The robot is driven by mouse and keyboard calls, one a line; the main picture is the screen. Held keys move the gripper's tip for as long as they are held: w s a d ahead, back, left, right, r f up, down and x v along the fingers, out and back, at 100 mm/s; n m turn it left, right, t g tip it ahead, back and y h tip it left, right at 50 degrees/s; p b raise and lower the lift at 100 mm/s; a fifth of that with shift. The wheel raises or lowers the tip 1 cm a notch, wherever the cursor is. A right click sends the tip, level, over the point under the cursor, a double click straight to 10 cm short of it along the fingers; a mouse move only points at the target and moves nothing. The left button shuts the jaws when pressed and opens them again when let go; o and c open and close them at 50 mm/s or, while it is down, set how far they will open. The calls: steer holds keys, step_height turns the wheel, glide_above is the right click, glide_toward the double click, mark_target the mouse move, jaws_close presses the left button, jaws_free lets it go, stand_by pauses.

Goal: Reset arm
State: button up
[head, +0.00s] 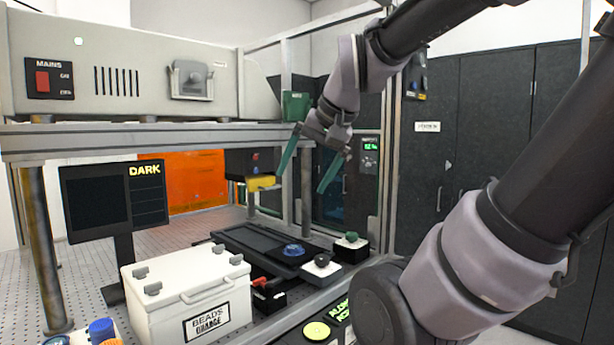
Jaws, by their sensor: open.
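My gripper (308,172) is open, with its two green fingers spread apart and pointing down. Nothing shows between the fingers. It hangs in the air right of the picture's middle, beside the right end of the raised shelf. My arm reaches in from the right side of the picture, and its grey and black links hide part of the right side and lower right.
A white box marked "BEADS" (188,299) stands on the perforated bench. Behind it are a monitor reading "DARK" (114,202) and a black stage with a blue knob (292,250). A beige mains unit (135,80) rests on the shelf (120,142). Dark cabinets (490,120) stand at right.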

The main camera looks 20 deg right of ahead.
steer(key=shift+s+a+f+n, duration=0.1)
steer(key=shift+s+f+n, duration=0.1)
steer(key=shift+s+n, duration=0.55)
stand_by(0.8)
